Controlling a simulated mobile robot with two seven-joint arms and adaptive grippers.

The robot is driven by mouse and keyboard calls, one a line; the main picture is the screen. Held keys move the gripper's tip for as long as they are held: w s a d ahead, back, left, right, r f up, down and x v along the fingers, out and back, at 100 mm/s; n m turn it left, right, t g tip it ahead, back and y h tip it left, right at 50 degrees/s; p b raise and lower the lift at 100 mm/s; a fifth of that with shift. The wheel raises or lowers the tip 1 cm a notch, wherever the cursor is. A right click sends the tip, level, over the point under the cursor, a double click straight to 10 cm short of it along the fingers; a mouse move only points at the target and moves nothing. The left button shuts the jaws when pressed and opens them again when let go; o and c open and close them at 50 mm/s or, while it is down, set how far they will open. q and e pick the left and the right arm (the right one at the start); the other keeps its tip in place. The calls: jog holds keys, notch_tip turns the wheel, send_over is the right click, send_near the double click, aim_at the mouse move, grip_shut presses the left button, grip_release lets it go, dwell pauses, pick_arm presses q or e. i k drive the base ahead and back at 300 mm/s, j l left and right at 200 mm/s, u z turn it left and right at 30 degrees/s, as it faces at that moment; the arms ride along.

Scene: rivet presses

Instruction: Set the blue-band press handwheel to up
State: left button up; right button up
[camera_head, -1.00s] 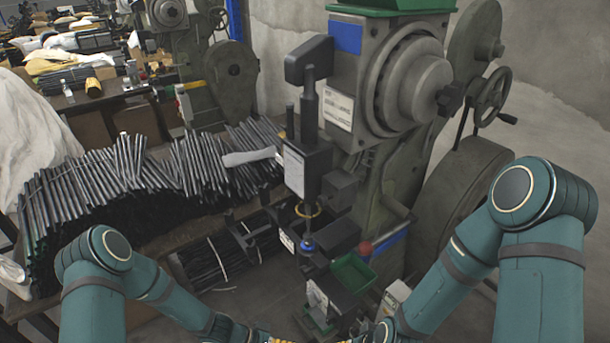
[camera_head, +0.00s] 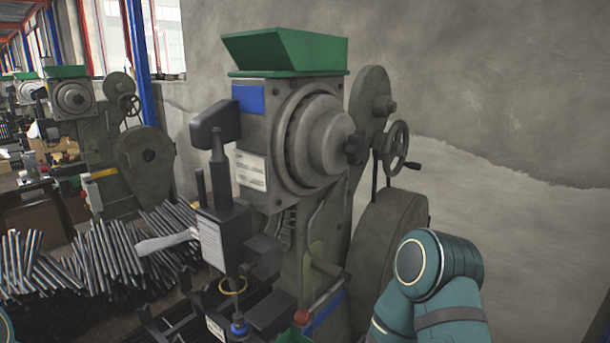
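The blue-band press (camera_head: 310,220) stands in the middle of the head view, with a blue plate (camera_head: 249,98) on its upper left front and a green hopper (camera_head: 290,50) on top. Its handwheel (camera_head: 397,146) is a dark spoked ring on the right side of the press, with a crank handle (camera_head: 412,165) sticking out to the right, slightly below the hub. My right arm is at the lower right, below the handwheel and apart from it in the picture. Both my grippers are outside the view.
A second press (camera_head: 95,140) with a green hopper stands at the far left. Many metal rods (camera_head: 75,260) are piled at the left. A red knob (camera_head: 302,317) sits low on the press. A large flywheel (camera_head: 388,235) is below the handwheel. Bare wall (camera_head: 520,130) fills the right.

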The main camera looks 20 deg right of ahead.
aim_at(391, 150)
jog(key=l+u, duration=0.2)
jog(key=l, duration=0.5)
jog(key=l+u, duration=0.25)
jog(key=l, duration=0.4)
jog(key=k+l+u, duration=0.2)
jog(key=l, duration=0.5)
jog(key=i, duration=0.1)
